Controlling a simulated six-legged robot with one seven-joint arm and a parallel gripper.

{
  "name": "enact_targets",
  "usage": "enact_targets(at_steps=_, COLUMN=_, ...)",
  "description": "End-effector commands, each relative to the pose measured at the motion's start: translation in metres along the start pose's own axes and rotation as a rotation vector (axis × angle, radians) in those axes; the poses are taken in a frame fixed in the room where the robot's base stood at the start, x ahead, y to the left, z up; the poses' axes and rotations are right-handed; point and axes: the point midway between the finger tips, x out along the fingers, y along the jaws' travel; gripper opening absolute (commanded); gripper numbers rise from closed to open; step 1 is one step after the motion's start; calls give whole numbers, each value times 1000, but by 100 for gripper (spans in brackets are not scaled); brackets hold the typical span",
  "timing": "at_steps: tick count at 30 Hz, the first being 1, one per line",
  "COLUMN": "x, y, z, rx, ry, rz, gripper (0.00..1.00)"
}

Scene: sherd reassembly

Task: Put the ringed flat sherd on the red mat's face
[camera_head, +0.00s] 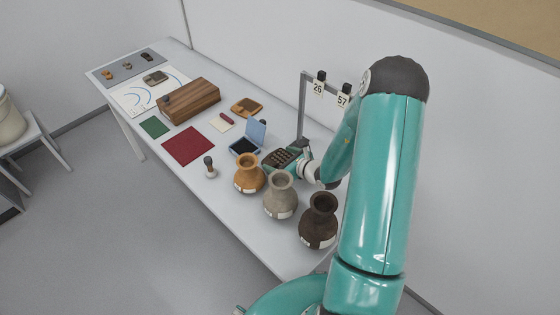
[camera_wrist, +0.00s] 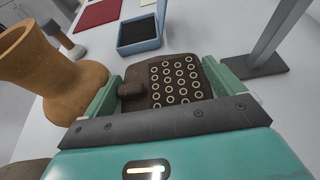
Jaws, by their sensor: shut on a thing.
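The ringed flat sherd (camera_wrist: 178,82) is dark brown with rows of pale rings and a small knob on its left side. My gripper (camera_wrist: 168,92) is shut on it, with a teal finger at each side. In the head view the sherd (camera_head: 283,158) shows at the end of my arm, behind the grey vase; my gripper (camera_head: 290,158) is partly hidden there. The red mat (camera_head: 188,146) lies flat and bare on the table, left of the sherd. Its corner also shows at the top of the wrist view (camera_wrist: 97,14).
An orange vase (camera_head: 248,177), a grey vase (camera_head: 280,200) and a dark vase (camera_head: 319,225) stand along the front edge. An open blue box (camera_head: 245,146) and a brush (camera_head: 210,168) stand between sherd and mat. A grey stand (camera_head: 303,100) holds number tags behind.

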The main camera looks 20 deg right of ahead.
Motion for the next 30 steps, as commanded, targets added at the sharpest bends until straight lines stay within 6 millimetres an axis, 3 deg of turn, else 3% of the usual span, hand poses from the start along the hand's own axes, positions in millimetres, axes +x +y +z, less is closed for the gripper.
enact_targets(at_steps=3, x=6, y=0, z=-11, rx=0, ry=0, rz=0, gripper=68)
enact_targets(at_steps=14, x=8, y=0, z=-14, rx=0, ry=0, rz=0, gripper=68)
enact_targets(at_steps=15, x=8, y=0, z=-15, rx=0, ry=0, rz=0, gripper=96)
enact_targets(at_steps=16, x=8, y=0, z=-14, rx=-1, ry=0, rz=0, gripper=100)
enact_targets(at_steps=25, x=7, y=0, z=-11, rx=-2, ry=-1, rz=0, gripper=100)
enact_targets(at_steps=30, x=-15, y=0, z=-11, rx=-1, ry=0, rz=-2, gripper=100)
